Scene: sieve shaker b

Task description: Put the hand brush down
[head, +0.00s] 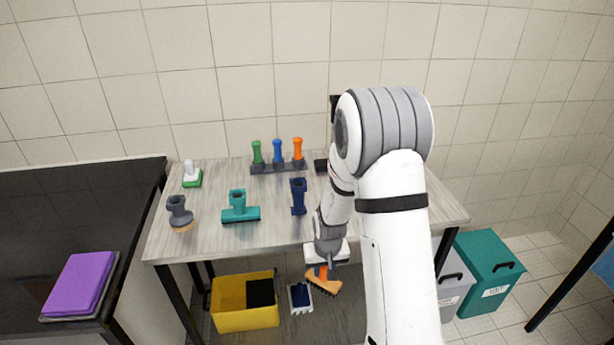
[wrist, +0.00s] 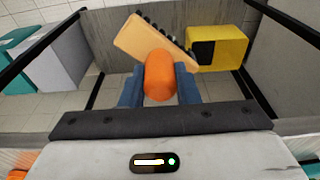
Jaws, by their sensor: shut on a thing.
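My gripper (head: 324,262) is shut on the orange handle of a hand brush (head: 323,284), in front of the table's front edge and below its top. In the wrist view the blue fingers of my gripper (wrist: 160,88) stand on both sides of the handle. The hand brush (wrist: 150,42) has a tan, slanted head with dark bristles along one side. In the head view it hangs above the lower shelf (head: 285,325); I cannot tell whether it touches anything.
The table (head: 270,236) holds a teal squeegee (head: 240,212), a navy tool (head: 298,197), two brushes and a rack (head: 278,168). Grey and teal bins (head: 487,270) stand right.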

